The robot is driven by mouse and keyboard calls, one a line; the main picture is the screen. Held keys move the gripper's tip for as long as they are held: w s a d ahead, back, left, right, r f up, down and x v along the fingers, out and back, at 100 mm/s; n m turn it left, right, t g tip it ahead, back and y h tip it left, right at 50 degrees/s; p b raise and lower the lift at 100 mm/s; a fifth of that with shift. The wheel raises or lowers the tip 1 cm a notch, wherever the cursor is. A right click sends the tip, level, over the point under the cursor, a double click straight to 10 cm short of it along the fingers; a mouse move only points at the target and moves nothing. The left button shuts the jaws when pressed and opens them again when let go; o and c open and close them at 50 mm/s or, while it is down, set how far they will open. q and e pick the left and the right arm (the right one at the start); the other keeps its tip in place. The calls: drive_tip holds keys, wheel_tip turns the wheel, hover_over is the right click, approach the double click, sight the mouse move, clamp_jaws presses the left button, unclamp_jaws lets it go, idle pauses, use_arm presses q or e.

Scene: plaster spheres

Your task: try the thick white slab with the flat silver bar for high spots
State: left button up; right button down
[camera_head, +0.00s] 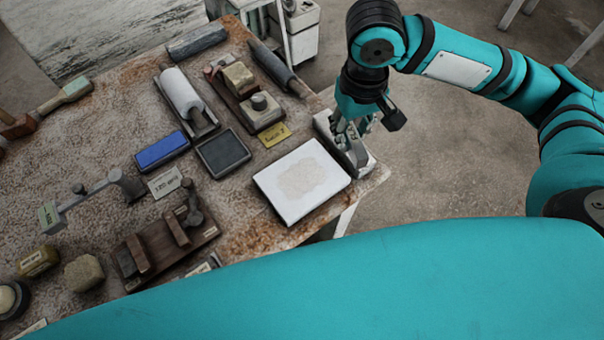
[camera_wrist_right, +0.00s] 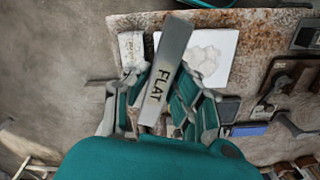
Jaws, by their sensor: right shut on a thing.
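The thick white slab (camera_head: 322,201) lies flat near the table's right edge, with a faint beige patch in its middle. It also shows in the right wrist view (camera_wrist_right: 228,48), partly behind the bar. My right gripper (camera_head: 349,127) is just beyond the slab's right corner, above a pale grey block (camera_head: 358,160). In the right wrist view the gripper (camera_wrist_right: 160,105) is shut on the flat silver bar (camera_wrist_right: 172,50), marked "FLAT". The bar stands out beyond the fingers. In the head view the bar is hard to make out. My left gripper is out of view.
Left of the slab lie a dark square tray (camera_head: 239,156), a yellow card (camera_head: 274,134) and a blue block (camera_head: 161,149). A wooden rack (camera_head: 205,234) stands nearer the front. A white roll (camera_head: 180,92) lies farther back. The table edge runs close by the slab.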

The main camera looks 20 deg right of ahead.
drive_tip(key=shift+a+p, duration=0.15)
drive_tip(key=shift+p, duration=0.15)
drive_tip(key=w+a+f+p, duration=0.1)
drive_tip(key=a+f+p, duration=0.1)
drive_tip(key=a+p, duration=0.25)
drive_tip(key=b, duration=0.4)
hover_over(306, 182)
wheel_tip(306, 182, down, 9)
drive_tip(key=shift+f, duration=0.2)
drive_tip(key=shift+f+p, duration=0.3)
drive_tip(key=shift+f, duration=0.5)
drive_tip(key=shift+s+f, duration=0.1)
drive_tip(key=shift+f, duration=0.3)
